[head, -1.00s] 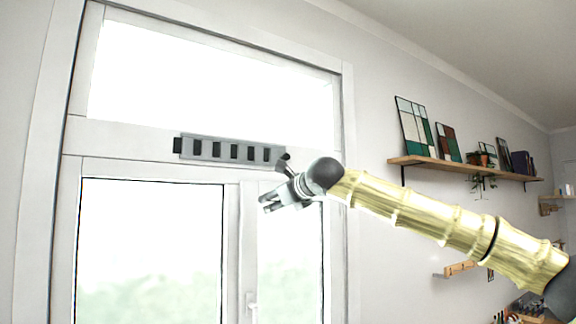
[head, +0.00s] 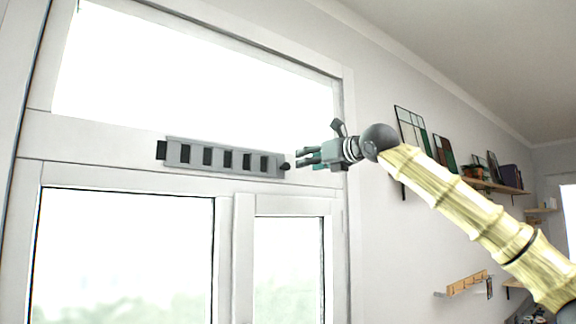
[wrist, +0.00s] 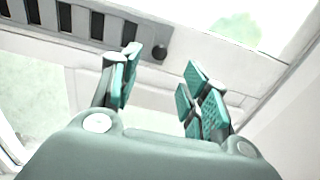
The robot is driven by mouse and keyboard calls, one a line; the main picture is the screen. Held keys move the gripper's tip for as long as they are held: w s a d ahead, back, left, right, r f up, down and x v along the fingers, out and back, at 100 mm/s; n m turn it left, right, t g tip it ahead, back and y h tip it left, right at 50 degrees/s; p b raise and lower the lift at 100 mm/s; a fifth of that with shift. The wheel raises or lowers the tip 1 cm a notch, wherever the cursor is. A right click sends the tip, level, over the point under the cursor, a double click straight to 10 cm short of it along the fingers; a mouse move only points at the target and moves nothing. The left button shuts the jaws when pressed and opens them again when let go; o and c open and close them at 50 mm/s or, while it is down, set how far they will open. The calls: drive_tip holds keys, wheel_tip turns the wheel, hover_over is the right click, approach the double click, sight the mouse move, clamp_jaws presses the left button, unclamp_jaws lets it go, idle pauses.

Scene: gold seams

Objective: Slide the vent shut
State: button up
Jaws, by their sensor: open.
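The vent (head: 222,157) is a grey slotted strip on the white window frame, with several dark slots showing. A dark end piece sticks out at its left, and a small dark knob (head: 285,166) sits at its right end. My gripper (head: 302,158) is open and empty just right of the knob, pointing left. In the wrist view the vent (wrist: 82,22) runs across the upper left, and the knob (wrist: 159,52) shows beyond the gap between my teal-padded fingers (wrist: 160,85). I see no contact between fingers and knob.
The white window frame (head: 90,135) surrounds the vent, with bright panes above and below. A wall shelf (head: 490,186) with framed panels and books is at the right. A small wooden rack (head: 465,284) hangs lower on the wall.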

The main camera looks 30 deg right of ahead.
sight(288, 165)
drive_tip(key=w+p, duration=0.1)
drive_tip(key=w, duration=0.2)
drive_tip(key=w+p, duration=0.1)
drive_tip(key=w, duration=0.1)
drive_tip(key=w+p, duration=0.2)
drive_tip(key=w, duration=0.1)
drive_tip(key=shift+w+a, duration=0.3)
drive_tip(key=shift+w, duration=0.4)
drive_tip(key=shift+s, duration=0.1)
drive_tip(key=shift+c, duration=0.5)
clamp_jaws()
